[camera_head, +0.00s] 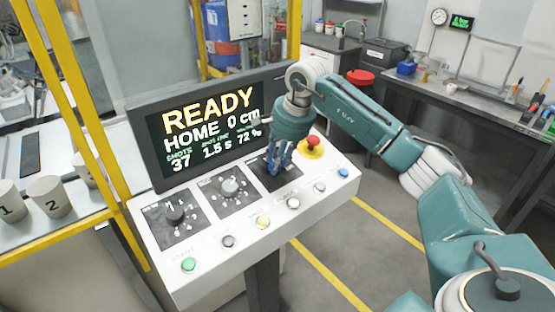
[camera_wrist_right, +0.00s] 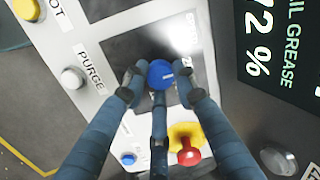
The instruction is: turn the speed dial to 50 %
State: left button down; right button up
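A white console (camera_head: 210,265) carries a row of dark dial panels. My right gripper (camera_head: 274,166) is over the third panel (camera_head: 284,182) from the left and hides its dial in the head view. In the right wrist view, a round blue knob top (camera_wrist_right: 160,73) lies between the fingertips of my right gripper (camera_wrist_right: 160,88). The fingers stand apart on both sides of it; firm contact cannot be told. The label there is washed out by glare. The screen (camera_head: 205,130) reads READY, HOME 0 cm, 37, 1.5 s and 72 %. My left gripper is not in view.
A red mushroom button (camera_head: 312,141) on a yellow base is close to the right gripper. The other dials (camera_head: 175,213) (camera_head: 229,187) sit left. Several coloured push buttons, such as the green one (camera_head: 188,264), line the front edge. Yellow frame posts (camera_head: 75,100) stand left.

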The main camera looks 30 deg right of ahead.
jog(key=shift+c, duration=1.4)
jog(key=m+b, duration=0.1)
jog(key=m, duration=0.4)
jog(key=shift+t, duration=0.3)
jog(key=m, duration=0.3)
jog(key=shift+m+h+b, duration=0.3)
jog(key=shift+m, duration=1.5)
jog(key=shift+r, duration=0.1)
jog(key=o, duration=1.2)
jog(key=shift+c, duration=0.2)
